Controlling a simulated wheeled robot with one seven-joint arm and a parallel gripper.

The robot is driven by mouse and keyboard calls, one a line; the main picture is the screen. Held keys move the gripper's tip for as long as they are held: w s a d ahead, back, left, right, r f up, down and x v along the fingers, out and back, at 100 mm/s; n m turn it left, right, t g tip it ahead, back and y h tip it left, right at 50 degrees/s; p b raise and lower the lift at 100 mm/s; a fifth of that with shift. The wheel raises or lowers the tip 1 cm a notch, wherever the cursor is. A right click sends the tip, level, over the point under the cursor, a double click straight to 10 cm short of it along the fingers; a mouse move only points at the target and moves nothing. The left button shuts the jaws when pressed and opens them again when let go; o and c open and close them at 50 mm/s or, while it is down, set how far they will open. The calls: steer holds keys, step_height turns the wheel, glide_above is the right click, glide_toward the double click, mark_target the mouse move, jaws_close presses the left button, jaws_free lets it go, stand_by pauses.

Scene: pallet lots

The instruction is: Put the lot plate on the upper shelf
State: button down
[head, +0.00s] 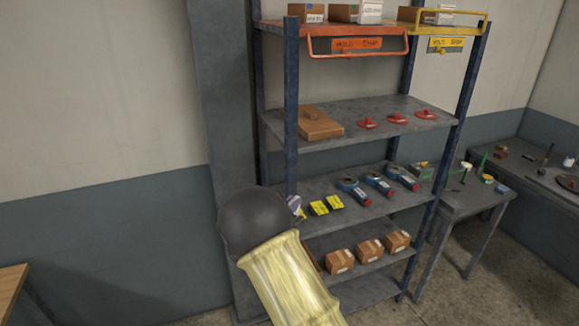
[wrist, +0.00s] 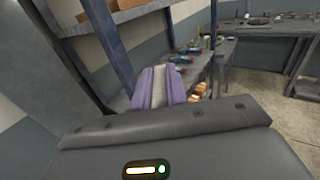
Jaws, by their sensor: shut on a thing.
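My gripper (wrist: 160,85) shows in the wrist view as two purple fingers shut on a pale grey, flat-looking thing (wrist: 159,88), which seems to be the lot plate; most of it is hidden.
The top level carries boxes behind an orange rail (head: 358,54) and a yellow rail. Blue posts (head: 291,110) stand at the rack's corners. Blue tools (head: 378,184) lie on the middle shelf, with cartons (head: 369,250) below. A small grey table (head: 470,200) stands at the right.

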steer(key=s+d+f+n+t+y+b, duration=0.1)
steer(key=s+f, duration=0.4)
steer(key=f, duration=0.6)
steer(key=s+d+f+n+t+y+b, duration=0.1)
steer(key=s+d+f+n+y, duration=0.2)
steer(key=s+d+f+y, duration=0.3)
steer(key=s+d+f+n+t+y+b, duration=0.1)
steer(key=s+f, duration=0.5)
steer(key=f, duration=1)
steer(key=d+n+y+b, duration=0.1)
steer(key=d+n+y, duration=0.1)
steer(key=shift+s+d+f+y, duration=0.25)
steer(key=shift+d+f+y, duration=0.05)
steer(key=shift+d+f, duration=0.1)
